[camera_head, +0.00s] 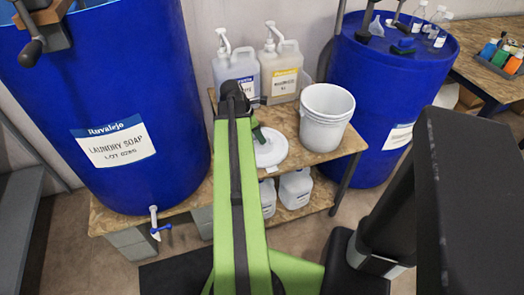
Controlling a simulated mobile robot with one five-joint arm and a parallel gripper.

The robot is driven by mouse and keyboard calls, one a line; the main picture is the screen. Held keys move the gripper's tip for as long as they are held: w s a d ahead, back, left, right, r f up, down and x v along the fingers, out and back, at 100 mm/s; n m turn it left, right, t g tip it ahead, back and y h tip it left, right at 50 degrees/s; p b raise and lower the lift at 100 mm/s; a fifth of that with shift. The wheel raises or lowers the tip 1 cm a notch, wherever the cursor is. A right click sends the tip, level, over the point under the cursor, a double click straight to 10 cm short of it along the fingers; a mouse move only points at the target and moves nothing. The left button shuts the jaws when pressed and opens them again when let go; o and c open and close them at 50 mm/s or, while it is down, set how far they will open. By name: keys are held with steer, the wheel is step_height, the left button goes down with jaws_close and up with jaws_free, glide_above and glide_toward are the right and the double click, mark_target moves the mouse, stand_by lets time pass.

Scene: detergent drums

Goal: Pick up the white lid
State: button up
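The white lid (272,150) lies flat on the wooden stand, left of the white bucket (326,116). My green arm reaches up the middle of the picture and covers the lid's left side. A small dark and green part, which looks like the end of my arm with my gripper (258,135), shows at the lid's upper left edge. It is mostly hidden behind the arm link. I cannot see its fingers, or whether it touches the lid.
Two pump jugs (284,70) stand behind the lid. A large blue soap drum (105,100) is at left, with a tap low on its front. Another blue drum (375,95) stands at right. White jugs (295,188) sit on the lower shelf of the wooden stand (335,158).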

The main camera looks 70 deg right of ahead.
steer(key=b+x, duration=0.2)
steer(key=x, duration=0.1)
steer(key=shift+f, duration=0.25)
steer(key=shift+r, duration=0.2)
steer(key=shift+c, duration=0.3)
jaws_close()
